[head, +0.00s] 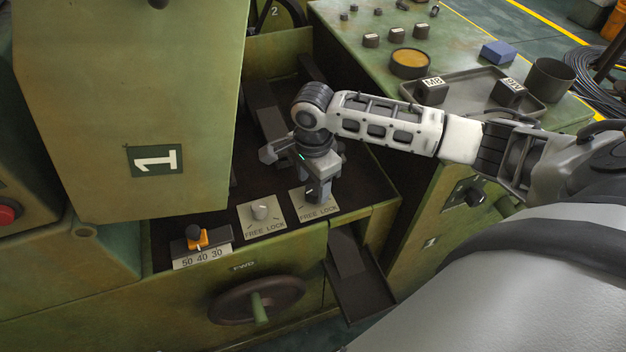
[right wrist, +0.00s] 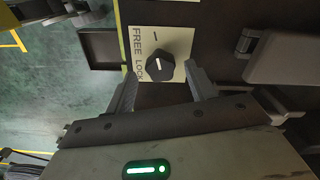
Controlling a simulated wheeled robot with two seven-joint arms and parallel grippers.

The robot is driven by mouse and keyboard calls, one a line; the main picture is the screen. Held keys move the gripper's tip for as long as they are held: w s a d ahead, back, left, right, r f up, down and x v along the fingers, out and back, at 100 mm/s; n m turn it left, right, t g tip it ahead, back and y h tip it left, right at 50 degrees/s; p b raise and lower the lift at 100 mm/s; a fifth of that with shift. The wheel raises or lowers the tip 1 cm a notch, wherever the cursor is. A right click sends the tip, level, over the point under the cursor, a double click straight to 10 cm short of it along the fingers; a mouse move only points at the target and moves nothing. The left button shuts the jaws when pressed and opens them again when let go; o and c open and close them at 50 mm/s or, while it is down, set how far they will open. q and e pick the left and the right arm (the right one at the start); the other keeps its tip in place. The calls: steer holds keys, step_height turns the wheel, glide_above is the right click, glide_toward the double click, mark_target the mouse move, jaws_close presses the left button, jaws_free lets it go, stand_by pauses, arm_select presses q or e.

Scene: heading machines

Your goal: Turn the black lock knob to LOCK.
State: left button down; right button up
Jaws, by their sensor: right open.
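The black lock knob (right wrist: 160,67) sits on a pale FREE LOCK plate (right wrist: 178,42), which also shows in the head view (head: 298,199). A short white line marks the knob's face. One plate tick shows near FREE; the LOCK side is partly hidden by the knob and gripper. My right gripper (right wrist: 163,88) is open, with one finger on each side of the knob and visible gaps between. In the head view my right gripper (head: 318,192) points down over the plate and mostly hides the knob. My left gripper is not in view.
Further left is an orange-and-black lever (head: 196,238) over a 50 40 30 scale. A green housing marked 1 (head: 125,100) rises at left. A handwheel (head: 257,299) projects below.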

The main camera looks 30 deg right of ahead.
steer(key=shift+f, duration=1.15)
steer(key=c, duration=1)
steer(key=shift+o, duration=0.2)
